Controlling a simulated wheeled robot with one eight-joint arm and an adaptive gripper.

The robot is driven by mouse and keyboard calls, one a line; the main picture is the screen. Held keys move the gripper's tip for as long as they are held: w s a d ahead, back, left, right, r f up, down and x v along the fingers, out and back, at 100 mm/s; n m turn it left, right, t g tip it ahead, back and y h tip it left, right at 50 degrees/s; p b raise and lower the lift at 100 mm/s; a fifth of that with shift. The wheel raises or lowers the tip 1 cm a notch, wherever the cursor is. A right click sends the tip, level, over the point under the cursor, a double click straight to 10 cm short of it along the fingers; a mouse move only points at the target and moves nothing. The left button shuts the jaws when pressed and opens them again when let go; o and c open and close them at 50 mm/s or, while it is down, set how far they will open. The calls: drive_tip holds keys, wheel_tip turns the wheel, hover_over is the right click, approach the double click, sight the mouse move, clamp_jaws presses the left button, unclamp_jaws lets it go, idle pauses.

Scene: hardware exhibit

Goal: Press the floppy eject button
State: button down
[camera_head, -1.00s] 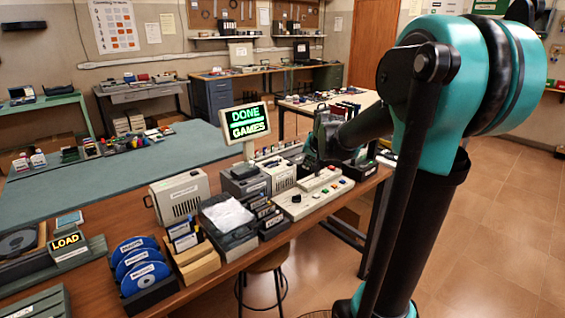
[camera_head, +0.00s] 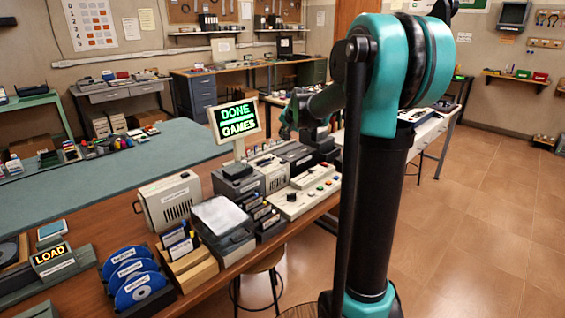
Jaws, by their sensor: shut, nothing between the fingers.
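My gripper (camera_head: 286,130) is small and dark at the end of my arm, above the back of the bench, behind the grey units. It is shut and empty. A beige control panel (camera_head: 290,208) with coloured buttons and a black knob lies at the bench's front edge, below and in front of the gripper. A beige vented unit (camera_head: 274,178) stands behind it, and a beige case with a handle (camera_head: 172,203) stands further left. I cannot tell which unit is the floppy drive, and no eject button can be made out at this size.
A monitor (camera_head: 235,120) reads "DONE GAMES" just left of my gripper. The floor at right is open.

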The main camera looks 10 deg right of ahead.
sight(284, 162)
drive_tip(key=shift+f, duration=4.3)
drive_tip(key=shift+f, duration=0.15)
drive_tip(key=shift+f, duration=0.25)
drive_tip(key=shift+f, duration=0.4)
drive_tip(key=shift+r, duration=0.85)
drive_tip(key=shift+r, duration=2.5)
drive_tip(key=shift+s, duration=0.1)
